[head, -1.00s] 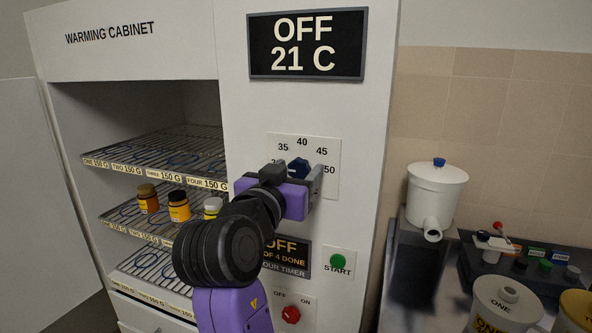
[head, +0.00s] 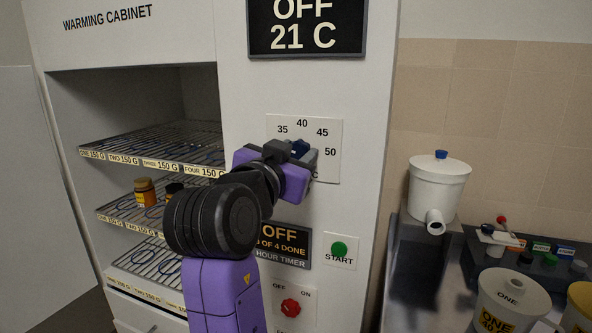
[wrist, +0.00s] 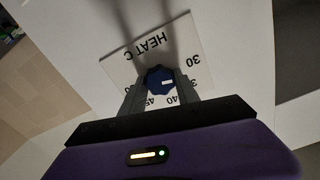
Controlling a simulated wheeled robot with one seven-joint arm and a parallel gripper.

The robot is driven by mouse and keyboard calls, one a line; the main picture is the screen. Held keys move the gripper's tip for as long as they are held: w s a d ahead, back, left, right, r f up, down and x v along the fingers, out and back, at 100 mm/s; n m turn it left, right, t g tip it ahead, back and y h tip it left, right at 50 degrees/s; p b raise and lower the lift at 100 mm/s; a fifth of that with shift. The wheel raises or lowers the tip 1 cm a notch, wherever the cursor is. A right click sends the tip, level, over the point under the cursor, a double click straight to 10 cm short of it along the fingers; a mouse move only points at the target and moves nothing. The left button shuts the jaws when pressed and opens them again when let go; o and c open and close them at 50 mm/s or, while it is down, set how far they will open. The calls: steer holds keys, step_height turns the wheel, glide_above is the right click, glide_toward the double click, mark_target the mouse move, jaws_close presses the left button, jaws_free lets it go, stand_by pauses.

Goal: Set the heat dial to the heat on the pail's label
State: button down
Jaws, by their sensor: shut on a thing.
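The heat dial (head: 300,147) is a dark blue knob on a white scale plate (head: 331,168) on the cabinet front. Numbers 35, 40, 45 and 50 show in the head view. My gripper (head: 297,153) is at the dial, hiding the plate's lower left. In the wrist view, the fingers of my gripper (wrist: 158,86) are shut on the blue dial (wrist: 157,77), one each side. A white mark on the dial points right, roughly toward 35 in that view.
The display (head: 306,27) reads OFF, 21 C. Below the dial are the timer display (head: 283,243), a green START button (head: 339,250) and a red switch (head: 290,308). Wire shelves (head: 160,150) with jars are left. A white tank (head: 438,187) stands right.

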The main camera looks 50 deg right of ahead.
steer(key=m+b, duration=0.3)
steer(key=b, duration=0.2)
steer(key=shift+f+m, duration=0.35)
steer(key=shift+m, duration=0.05)
steer(key=m+b, duration=0.3)
steer(key=b, duration=0.2)
steer(key=shift+m, duration=0.3)
steer(key=m+b, duration=0.4)
steer(key=shift+r, duration=0.1)
steer(key=shift+s+r+m+b, duration=0.1)
steer(key=shift+m+b, duration=1.15)
steer(key=shift+m, duration=0.65)
steer(key=c, duration=0.9)
jaws_free()
steer(key=shift+a+r, duration=0.1)
